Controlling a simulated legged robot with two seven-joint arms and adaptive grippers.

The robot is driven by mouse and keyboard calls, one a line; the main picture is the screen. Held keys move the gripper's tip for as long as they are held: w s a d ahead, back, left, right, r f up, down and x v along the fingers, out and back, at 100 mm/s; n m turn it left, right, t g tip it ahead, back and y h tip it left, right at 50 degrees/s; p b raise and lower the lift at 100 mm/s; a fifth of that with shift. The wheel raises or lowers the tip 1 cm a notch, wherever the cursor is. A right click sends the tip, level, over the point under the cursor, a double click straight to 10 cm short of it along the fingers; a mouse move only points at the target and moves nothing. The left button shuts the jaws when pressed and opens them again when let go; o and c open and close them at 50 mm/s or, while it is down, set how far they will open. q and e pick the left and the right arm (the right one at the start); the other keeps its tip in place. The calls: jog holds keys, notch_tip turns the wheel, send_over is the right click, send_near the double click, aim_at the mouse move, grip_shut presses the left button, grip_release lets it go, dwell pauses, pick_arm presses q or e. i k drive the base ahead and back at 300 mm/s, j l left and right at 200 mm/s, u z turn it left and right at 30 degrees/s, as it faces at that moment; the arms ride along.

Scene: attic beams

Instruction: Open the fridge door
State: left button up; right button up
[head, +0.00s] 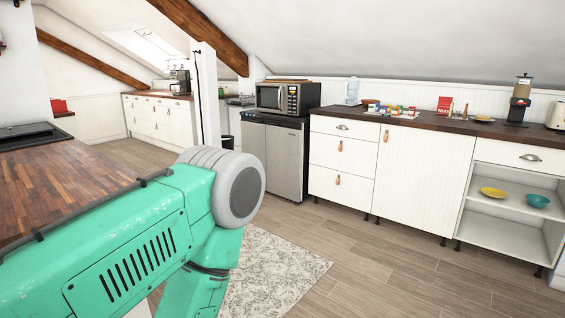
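The fridge (286,166) is a low grey unit with a dark top edge, standing at the back between white cabinets and a dark bin. Its front faces the room and its doors look shut. A thin vertical seam divides the front into two panels. A microwave (287,97) sits on top of it. My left arm, green with a grey joint, fills the lower left and is well short of the fridge. Neither of my grippers is in view.
A wooden counter (60,187) runs along the left. White drawers (341,155) and a cabinet (420,180) stand right of the fridge. An open shelf unit (508,212) is at far right. A patterned rug (275,275) lies on the wooden floor (385,270), which is clear before the fridge.

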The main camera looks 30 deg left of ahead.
aim_at(284, 139)
jog(key=i+j+u, duration=0.45)
jog(key=i, duration=0.4)
jog(key=i+j, duration=0.1)
jog(key=i, duration=1.8)
jog(key=i+j+u, duration=0.25)
jog(key=i, duration=0.65)
jog(key=i+u, duration=0.3)
jog(key=i, duration=0.6)
